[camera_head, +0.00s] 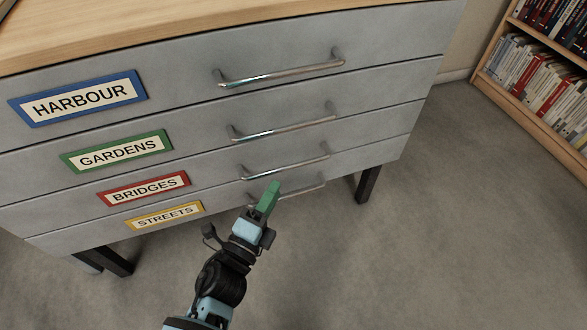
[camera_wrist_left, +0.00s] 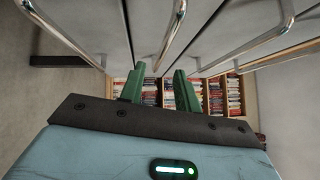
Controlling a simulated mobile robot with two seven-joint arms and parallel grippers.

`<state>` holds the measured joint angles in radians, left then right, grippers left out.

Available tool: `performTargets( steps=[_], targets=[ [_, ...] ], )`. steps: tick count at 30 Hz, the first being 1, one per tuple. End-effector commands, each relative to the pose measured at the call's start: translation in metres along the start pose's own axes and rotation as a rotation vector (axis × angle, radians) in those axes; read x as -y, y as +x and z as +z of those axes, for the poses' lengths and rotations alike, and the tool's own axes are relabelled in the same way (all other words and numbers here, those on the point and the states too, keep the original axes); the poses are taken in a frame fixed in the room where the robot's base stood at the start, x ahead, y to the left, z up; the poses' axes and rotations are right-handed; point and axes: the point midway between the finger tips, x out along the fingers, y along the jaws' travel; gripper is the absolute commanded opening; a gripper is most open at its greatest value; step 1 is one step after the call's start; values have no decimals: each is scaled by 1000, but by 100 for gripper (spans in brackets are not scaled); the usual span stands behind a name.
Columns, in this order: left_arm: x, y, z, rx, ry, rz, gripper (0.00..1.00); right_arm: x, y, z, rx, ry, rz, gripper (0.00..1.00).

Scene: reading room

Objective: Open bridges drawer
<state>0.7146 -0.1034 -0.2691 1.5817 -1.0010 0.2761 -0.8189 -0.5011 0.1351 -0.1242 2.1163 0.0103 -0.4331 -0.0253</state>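The bridges drawer (camera_head: 215,178) is the third one down in a grey cabinet, with a red-framed BRIDGES label (camera_head: 144,188). It looks shut. Its metal bar handle (camera_head: 300,163) shows in the head view and, it seems, as the bar (camera_wrist_left: 176,32) in the middle of the left wrist view. My left gripper (camera_head: 273,186) has green fingers, and its tips are just below that handle in the head view. In the left wrist view the left gripper (camera_wrist_left: 158,72) is open, with the bar lined up with its gap. I cannot tell whether the fingers reach around it. My right gripper is not in view.
The HARBOUR drawer handle (camera_head: 285,72) and GARDENS drawer handle (camera_head: 285,127) are above. The STREETS drawer handle (camera_head: 308,190) is close below, partly hidden by my left gripper. A bookcase (camera_head: 535,88) stands at the right. The carpet (camera_head: 440,230) before the cabinet is clear.

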Motion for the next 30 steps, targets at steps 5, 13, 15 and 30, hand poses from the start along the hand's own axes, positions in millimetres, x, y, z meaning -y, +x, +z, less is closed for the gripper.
performTargets(
  steps=[5, 13, 15, 30],
  targets=[
    [1, 2, 0, -1, 2, -2, 33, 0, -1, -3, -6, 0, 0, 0],
    [1, 30, 0, 0, 1, -4, 33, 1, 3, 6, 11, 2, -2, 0],
    [0, 41, 0, -1, 1, -3, 33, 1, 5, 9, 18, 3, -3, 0],
    [1, 79, 0, 0, -1, -1, 33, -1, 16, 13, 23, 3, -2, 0]
  ],
)
